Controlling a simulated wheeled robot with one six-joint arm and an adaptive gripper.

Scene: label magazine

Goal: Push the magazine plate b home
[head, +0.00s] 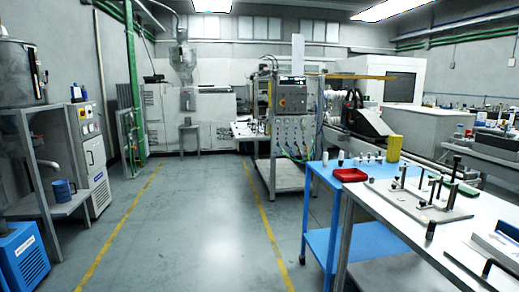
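I cannot tell for sure which thing is magazine plate b. A light grey plate with several dark upright clamps and posts (428,207) lies on the white table at the right. At the lower right edge of the picture, a pale flat piece (505,243) lies on the same table, with a dark bent handle (492,267) at its near side. It is cut off by the picture's edge. No label that would name a plate can be read. My gripper is not in view.
The white table (385,222) fills the lower right. The grey floor (190,225) in the middle is clear. A steel stand (40,190) is at the left.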

